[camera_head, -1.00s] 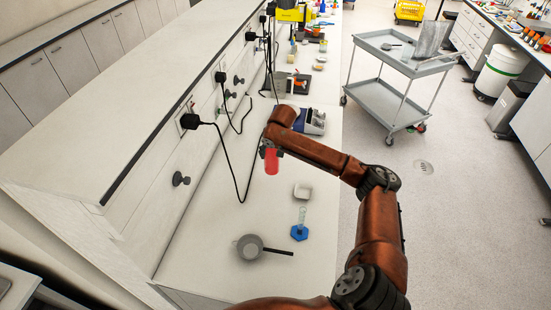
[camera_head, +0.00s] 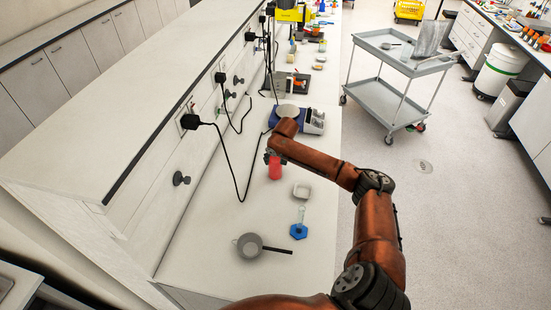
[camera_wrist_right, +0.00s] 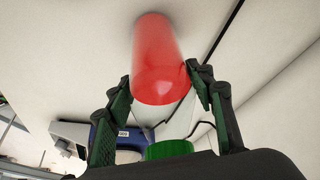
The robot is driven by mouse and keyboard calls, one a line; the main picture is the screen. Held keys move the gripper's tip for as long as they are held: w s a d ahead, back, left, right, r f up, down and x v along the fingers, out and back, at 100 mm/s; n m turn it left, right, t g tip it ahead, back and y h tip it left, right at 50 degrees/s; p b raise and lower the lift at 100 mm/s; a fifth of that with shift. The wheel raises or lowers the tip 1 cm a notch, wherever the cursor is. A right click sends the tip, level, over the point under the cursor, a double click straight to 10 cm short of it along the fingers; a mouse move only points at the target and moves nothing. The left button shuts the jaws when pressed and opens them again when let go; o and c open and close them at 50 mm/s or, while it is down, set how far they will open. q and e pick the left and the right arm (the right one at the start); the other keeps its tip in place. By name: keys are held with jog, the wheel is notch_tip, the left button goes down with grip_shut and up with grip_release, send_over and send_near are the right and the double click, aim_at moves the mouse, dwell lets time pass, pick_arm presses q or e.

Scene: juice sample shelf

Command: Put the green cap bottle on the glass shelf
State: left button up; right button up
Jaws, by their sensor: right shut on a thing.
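The green cap bottle (camera_head: 275,171) shows in the head view as a red body below my right gripper (camera_head: 272,157). In the right wrist view the red bottle (camera_wrist_right: 160,55) lies between the two dark fingers of my right gripper (camera_wrist_right: 161,80), which is shut on it. Its green cap (camera_wrist_right: 168,150) shows near the palm, with a clear and white neck part between. I cannot tell whether the bottle's base touches the counter. I cannot make out a glass shelf in either view. My left gripper is not in view.
The white counter (camera_head: 225,215) holds a grey pan (camera_head: 249,246), a blue hexagonal stand (camera_head: 299,231), a small white dish (camera_head: 302,191) and a blue-and-white device (camera_head: 312,120). A black cable (camera_head: 233,165) hangs left of my gripper. A raised ledge (camera_head: 90,130) runs along the left.

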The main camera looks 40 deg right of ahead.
jog(key=o, duration=1.7)
